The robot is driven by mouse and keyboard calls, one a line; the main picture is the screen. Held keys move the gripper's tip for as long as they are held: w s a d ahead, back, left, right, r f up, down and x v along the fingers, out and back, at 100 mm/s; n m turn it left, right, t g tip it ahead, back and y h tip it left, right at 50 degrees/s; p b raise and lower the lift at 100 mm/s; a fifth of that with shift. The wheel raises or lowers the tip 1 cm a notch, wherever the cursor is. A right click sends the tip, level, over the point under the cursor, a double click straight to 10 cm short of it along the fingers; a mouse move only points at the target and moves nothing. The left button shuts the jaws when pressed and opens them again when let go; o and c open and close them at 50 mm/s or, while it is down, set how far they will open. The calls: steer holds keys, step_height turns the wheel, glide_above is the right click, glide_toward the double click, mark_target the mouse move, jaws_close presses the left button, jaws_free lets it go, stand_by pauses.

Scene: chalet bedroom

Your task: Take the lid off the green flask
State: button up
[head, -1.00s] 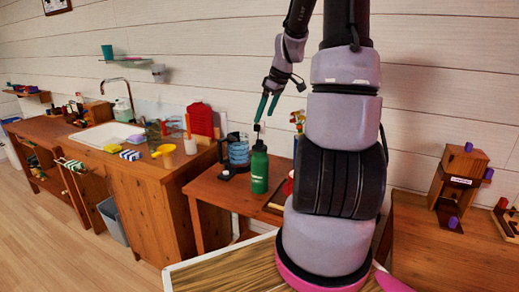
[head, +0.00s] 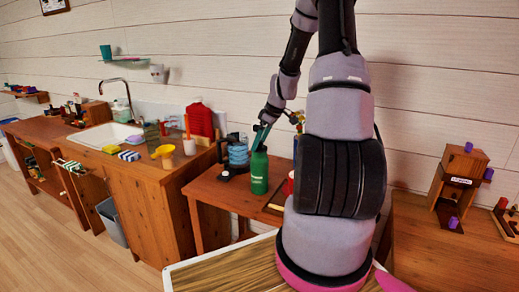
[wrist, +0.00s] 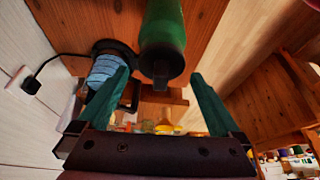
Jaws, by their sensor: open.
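The green flask (head: 259,172) stands upright on the wooden side table (head: 226,193). In the wrist view the flask (wrist: 163,25) is at the top centre, with its black lid (wrist: 161,68) pointing toward my gripper. My gripper (wrist: 160,92) is open, its two teal fingers on either side of the lid's line and apart from it. In the head view my gripper (head: 261,137) is at the top of the flask and its fingers hide most of the lid there. Nothing is held.
A blue-banded kettle-like vessel (head: 238,153) stands close on the flask's left; it also shows in the wrist view (wrist: 103,69). A red item (head: 290,182) and a tray (head: 274,204) are on its right. The white plank wall is behind.

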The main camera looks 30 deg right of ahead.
steer(key=shift+w+a+f, duration=0.15)
steer(key=shift+f, duration=0.3)
steer(key=c, duration=1.2)
